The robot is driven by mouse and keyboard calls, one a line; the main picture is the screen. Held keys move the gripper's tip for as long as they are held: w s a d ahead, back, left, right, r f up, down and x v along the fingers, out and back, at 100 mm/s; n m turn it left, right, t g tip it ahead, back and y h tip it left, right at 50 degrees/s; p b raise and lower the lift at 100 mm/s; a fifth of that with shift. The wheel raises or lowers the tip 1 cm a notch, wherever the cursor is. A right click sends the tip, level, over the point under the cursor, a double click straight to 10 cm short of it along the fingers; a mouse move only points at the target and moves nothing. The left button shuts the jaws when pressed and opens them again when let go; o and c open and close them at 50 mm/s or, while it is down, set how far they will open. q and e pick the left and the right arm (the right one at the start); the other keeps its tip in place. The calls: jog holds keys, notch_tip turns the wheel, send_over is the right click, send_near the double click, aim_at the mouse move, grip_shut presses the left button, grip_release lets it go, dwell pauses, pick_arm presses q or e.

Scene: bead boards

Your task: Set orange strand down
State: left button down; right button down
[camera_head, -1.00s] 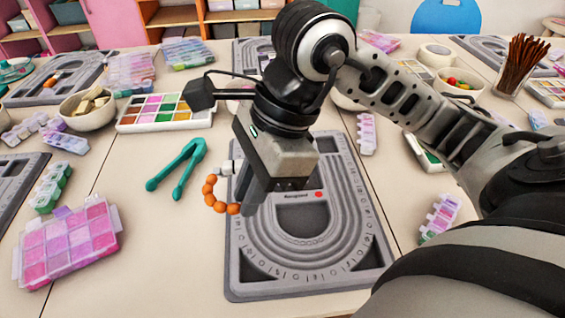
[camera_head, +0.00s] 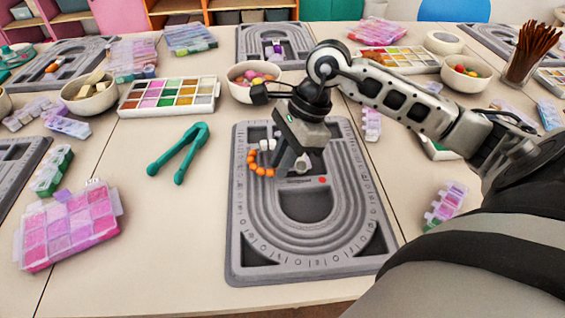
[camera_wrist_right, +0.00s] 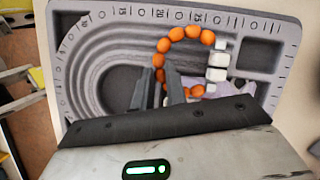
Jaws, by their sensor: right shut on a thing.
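The orange strand (camera_head: 259,169) is a curved string of round orange beads with white blocky beads at one end. It also shows in the right wrist view (camera_wrist_right: 178,34), curling around to its white beads (camera_wrist_right: 217,60). My right gripper (camera_head: 284,170) is shut on the strand near one end, over the upper left part of the grey bead board (camera_head: 243,220). I cannot tell whether the beads touch the board. My left gripper is not in view.
Green tweezers (camera_head: 178,152) lie left of the board. A pink bead box (camera_head: 70,228) is at the front left. A bowl of colourful beads (camera_head: 250,82) and a paint-like bead tray (camera_head: 168,95) stand behind. Bare table lies between the tweezers and the board.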

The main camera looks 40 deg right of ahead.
jog(key=shift+f, duration=0.65)
jog(key=c, duration=1.4)
grip_release()
jog(key=v, duration=1.2)
jog(key=shift+p, duration=0.35)
